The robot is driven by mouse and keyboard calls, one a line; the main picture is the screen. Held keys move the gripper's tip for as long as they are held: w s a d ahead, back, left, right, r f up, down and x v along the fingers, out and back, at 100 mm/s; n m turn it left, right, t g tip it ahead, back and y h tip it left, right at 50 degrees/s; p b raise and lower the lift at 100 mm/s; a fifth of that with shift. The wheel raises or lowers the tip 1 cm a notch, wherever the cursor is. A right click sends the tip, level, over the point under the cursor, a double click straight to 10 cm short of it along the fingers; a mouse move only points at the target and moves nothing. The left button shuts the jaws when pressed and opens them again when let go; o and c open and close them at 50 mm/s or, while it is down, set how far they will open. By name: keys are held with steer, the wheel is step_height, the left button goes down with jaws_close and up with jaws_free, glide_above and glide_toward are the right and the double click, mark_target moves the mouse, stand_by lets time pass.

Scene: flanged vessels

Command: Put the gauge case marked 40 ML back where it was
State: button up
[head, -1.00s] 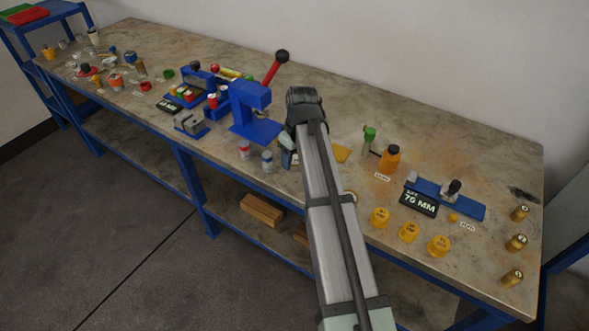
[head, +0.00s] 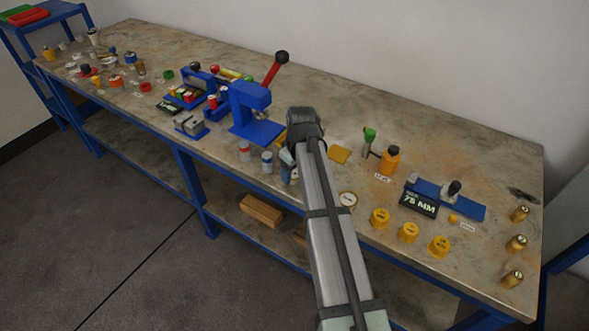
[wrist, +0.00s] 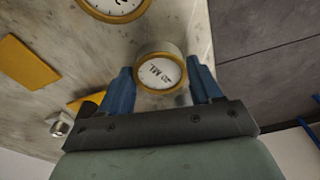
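The gauge case marked 40 ML (wrist: 160,72) is a short round case with a pale dial and a brass rim. Its lettering appears upside down in the wrist view. My gripper (wrist: 162,80) has its two blue fingers against opposite sides of the case and looks shut on it. In the head view my gripper (head: 290,170) is low over the bench's front edge, and only a small pale part of the case shows beside the fingers. Whether the case touches the bench cannot be told.
Another brass-rimmed dial (head: 348,199) lies on the bench to the right. A yellow plate (head: 339,155) lies behind it. Two small cans (head: 267,162) stand close left of my gripper, with a blue press (head: 252,110) behind. Yellow caps (head: 409,232) stand further right.

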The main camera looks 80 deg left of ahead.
steer(key=o, duration=0.3)
steer(key=r, duration=0.8)
steer(key=d+r, duration=0.1)
steer(key=r, duration=0.3)
steer(key=shift+w+d+r, duration=0.1)
steer(key=shift+w+r, duration=0.05)
steer(key=shift+w, duration=0.25)
